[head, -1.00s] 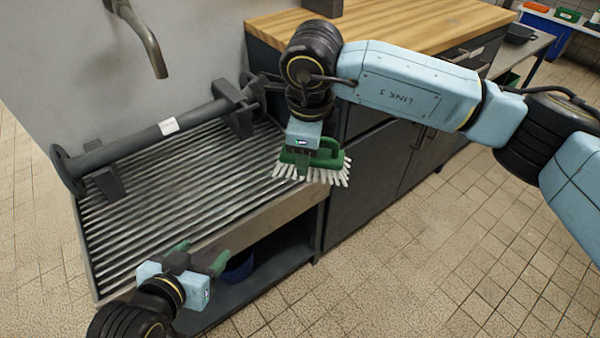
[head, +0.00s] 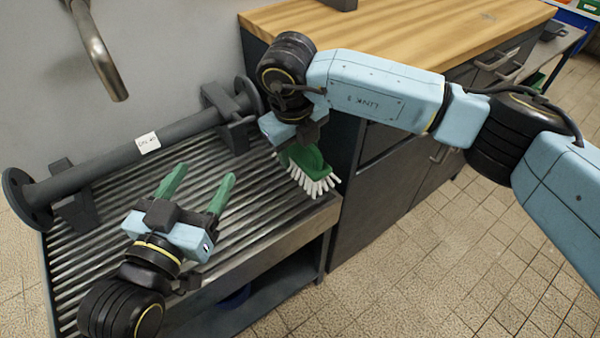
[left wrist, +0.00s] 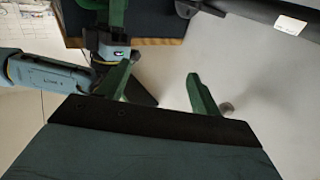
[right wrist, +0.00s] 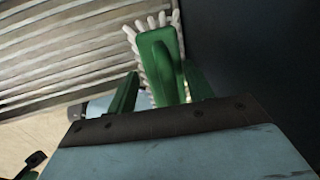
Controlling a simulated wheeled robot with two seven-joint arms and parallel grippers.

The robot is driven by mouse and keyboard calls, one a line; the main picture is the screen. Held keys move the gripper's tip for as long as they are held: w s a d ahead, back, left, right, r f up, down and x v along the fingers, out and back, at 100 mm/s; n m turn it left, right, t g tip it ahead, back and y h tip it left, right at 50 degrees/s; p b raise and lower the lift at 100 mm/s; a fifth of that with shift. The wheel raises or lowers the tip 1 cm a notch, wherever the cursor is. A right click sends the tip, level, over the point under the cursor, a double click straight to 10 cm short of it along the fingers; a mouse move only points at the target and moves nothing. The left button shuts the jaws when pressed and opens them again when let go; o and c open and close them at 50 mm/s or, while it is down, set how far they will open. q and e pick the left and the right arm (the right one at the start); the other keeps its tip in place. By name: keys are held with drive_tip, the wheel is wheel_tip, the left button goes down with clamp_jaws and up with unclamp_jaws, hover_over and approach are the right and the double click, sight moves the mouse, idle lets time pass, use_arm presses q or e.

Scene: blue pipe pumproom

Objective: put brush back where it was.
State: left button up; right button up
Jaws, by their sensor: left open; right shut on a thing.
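The brush (head: 310,165) has a green back and handle and white bristles. In the head view it is at the right end of the ribbed rack, by the dark cabinet, with its bristles towards the front right. My right gripper (head: 290,147) is shut on it; its fingertips are partly hidden in the head view. In the right wrist view the brush (right wrist: 160,60) lies between the green fingers, against the ribbed surface. I cannot tell whether it touches the rack. My left gripper (head: 197,188) is open and empty above the front of the rack.
A grey flanged pipe (head: 110,160) lies on blocks along the back of the ribbed rack (head: 130,185). A spout (head: 98,50) hangs above it. A wood-topped cabinet (head: 400,35) stands right of the rack. The tiled floor (head: 430,270) in front is clear.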

sight(298, 155)
wheel_tip(298, 155, down, 4)
drive_tip(key=shift+r+b, duration=0.25)
drive_tip(key=shift+b, duration=0.25)
wheel_tip(298, 155, down, 4)
drive_tip(key=shift+r+b, duration=0.25)
drive_tip(key=shift+b, duration=0.45)
use_arm(q)
wheel_tip(298, 155, up, 8)
drive_tip(key=s+t+h, duration=0.2)
drive_tip(key=t, duration=0.4)
drive_tip(key=shift+d, duration=0.3)
drive_tip(key=shift+s, duration=0.15)
use_arm(e)
drive_tip(key=shift+f+b, duration=0.45)
drive_tip(key=shift+f, duration=0.15)
drive_tip(key=o, duration=0.9)
use_arm(q)
drive_tip(key=shift+s+a+r+t+h, duration=0.15)
drive_tip(key=shift+s+r+t+h, duration=0.2)
drive_tip(key=shift+t, duration=0.35)
